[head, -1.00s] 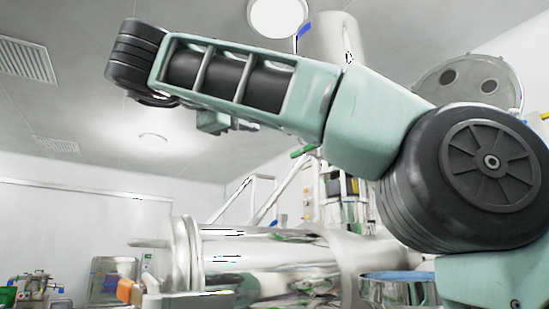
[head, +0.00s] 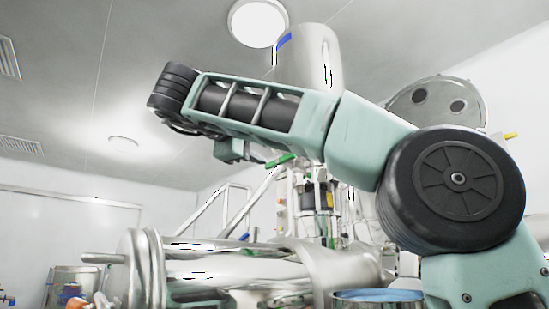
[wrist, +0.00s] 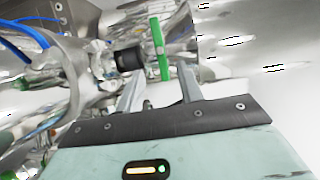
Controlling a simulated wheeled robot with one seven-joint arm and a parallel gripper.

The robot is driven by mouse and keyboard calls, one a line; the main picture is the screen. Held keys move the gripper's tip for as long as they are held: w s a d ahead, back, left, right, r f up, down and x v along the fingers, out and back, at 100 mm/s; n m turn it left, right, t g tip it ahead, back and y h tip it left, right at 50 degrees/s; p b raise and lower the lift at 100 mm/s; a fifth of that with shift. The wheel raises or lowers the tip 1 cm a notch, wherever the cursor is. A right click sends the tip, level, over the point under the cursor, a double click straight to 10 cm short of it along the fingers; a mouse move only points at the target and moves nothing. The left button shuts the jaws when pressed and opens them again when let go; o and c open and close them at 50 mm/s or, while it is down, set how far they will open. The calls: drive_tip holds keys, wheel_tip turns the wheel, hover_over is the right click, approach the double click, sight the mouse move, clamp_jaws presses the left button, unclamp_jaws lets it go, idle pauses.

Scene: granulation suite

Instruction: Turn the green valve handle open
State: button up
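The green valve handle (wrist: 159,48) is a narrow upright bar in the wrist view, beside a dark round fitting on shiny metal pipework. My gripper (wrist: 161,70) is open, with its two pale fingers apart and pointing toward the handle. The handle's lower end shows in the gap between the fingertips. I cannot tell whether either finger touches it. In the head view a green bar (head: 281,161), which looks like the same handle, shows just right of my gripper (head: 258,155), partly behind my arm.
A large polished metal vessel (head: 225,268) lies below my arm. A metal cylinder (head: 312,60) rises behind it. A bowl with blue contents (head: 378,296) is at the lower right. Blue hoses (wrist: 30,32) cross the wrist view's left side.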

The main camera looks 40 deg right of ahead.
sight(278, 160)
drive_tip(key=x, duration=0.7)
drive_tip(key=shift+w+d+p, duration=0.1)
drive_tip(key=shift+d+p, duration=0.2)
drive_tip(key=shift+p, duration=0.1)
drive_tip(key=shift+c, duration=0.4)
clamp_jaws()
